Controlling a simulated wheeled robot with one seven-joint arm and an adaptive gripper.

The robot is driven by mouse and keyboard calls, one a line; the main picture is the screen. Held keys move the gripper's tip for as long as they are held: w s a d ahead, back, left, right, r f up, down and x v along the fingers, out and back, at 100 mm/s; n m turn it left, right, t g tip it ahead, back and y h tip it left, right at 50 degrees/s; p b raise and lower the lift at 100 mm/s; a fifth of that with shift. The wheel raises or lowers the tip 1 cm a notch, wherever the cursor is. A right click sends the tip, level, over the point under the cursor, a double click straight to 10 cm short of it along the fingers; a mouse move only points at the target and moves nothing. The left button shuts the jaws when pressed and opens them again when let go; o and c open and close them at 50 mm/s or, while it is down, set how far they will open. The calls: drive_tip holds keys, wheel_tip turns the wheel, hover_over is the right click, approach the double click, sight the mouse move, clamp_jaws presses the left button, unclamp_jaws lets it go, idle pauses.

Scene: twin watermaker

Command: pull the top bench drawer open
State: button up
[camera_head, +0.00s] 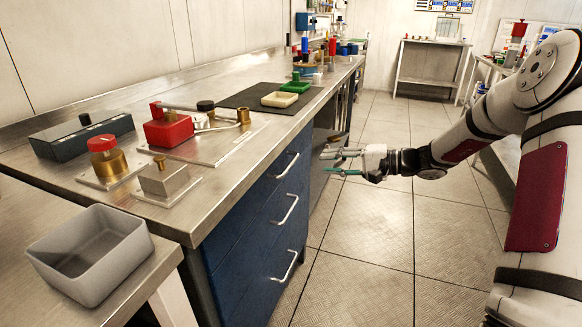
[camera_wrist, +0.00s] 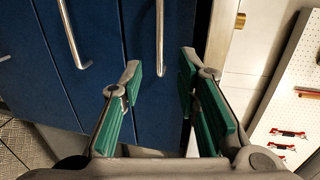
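The steel bench has a blue drawer front (camera_head: 262,190) with stacked drawers that look shut and flush. The top drawer's silver bar handle (camera_head: 287,165) faces the aisle. My gripper (camera_head: 325,161) is just right of that handle, with a visible gap to it in the head view. Its green-padded fingers are spread and hold nothing. In the wrist view, which is turned sideways, the top handle (camera_wrist: 160,40) lies in line with the space between the fingertips (camera_wrist: 160,68), beyond them. The middle drawer's handle (camera_wrist: 72,35) is left of the fingers there.
Lower handles (camera_head: 285,209) and (camera_head: 284,266) stick out below. The tiled floor (camera_head: 380,240) in front of the drawers is clear.

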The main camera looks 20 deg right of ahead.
sight(293, 163)
drive_tip(key=b+x, duration=0.2)
drive_tip(key=x, duration=1)
drive_tip(key=shift+c, duration=0.6)
clamp_jaws()
